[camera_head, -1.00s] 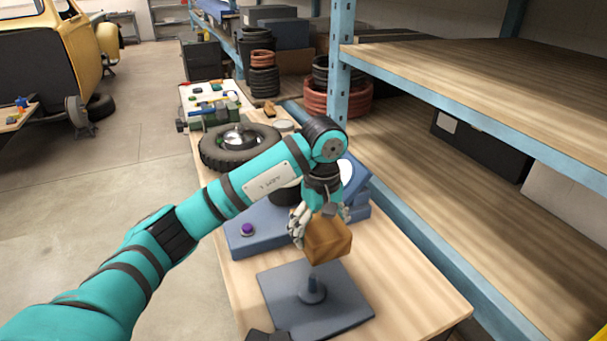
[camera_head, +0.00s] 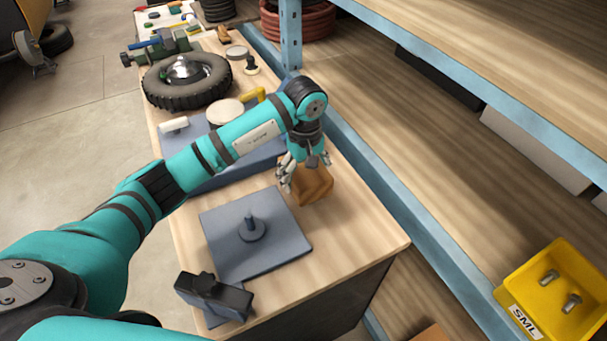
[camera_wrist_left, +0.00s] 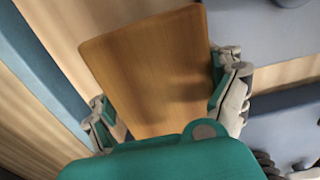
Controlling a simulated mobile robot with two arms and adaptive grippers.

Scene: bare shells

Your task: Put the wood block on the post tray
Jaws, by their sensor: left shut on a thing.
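The wood block (camera_head: 314,187) is a brown block between the fingers of my left gripper (camera_head: 304,176). In the left wrist view the block (camera_wrist_left: 150,75) fills the space between the two fingers (camera_wrist_left: 165,108), which are shut on it. The post tray (camera_head: 222,232) is a flat grey-blue plate with a short upright post (camera_head: 250,226) at its middle. In the head view the block is to the right of and behind the post, by the tray's back right corner. I cannot tell whether the block touches the table. My right gripper is not in view.
A black object (camera_head: 214,296) sits at the table's front left edge. A tyre (camera_head: 187,82) and a blue base (camera_head: 200,176) lie behind the tray. Blue-framed shelving (camera_head: 385,200) runs along the right side. A yellow bin (camera_head: 560,265) with bolts is at lower right.

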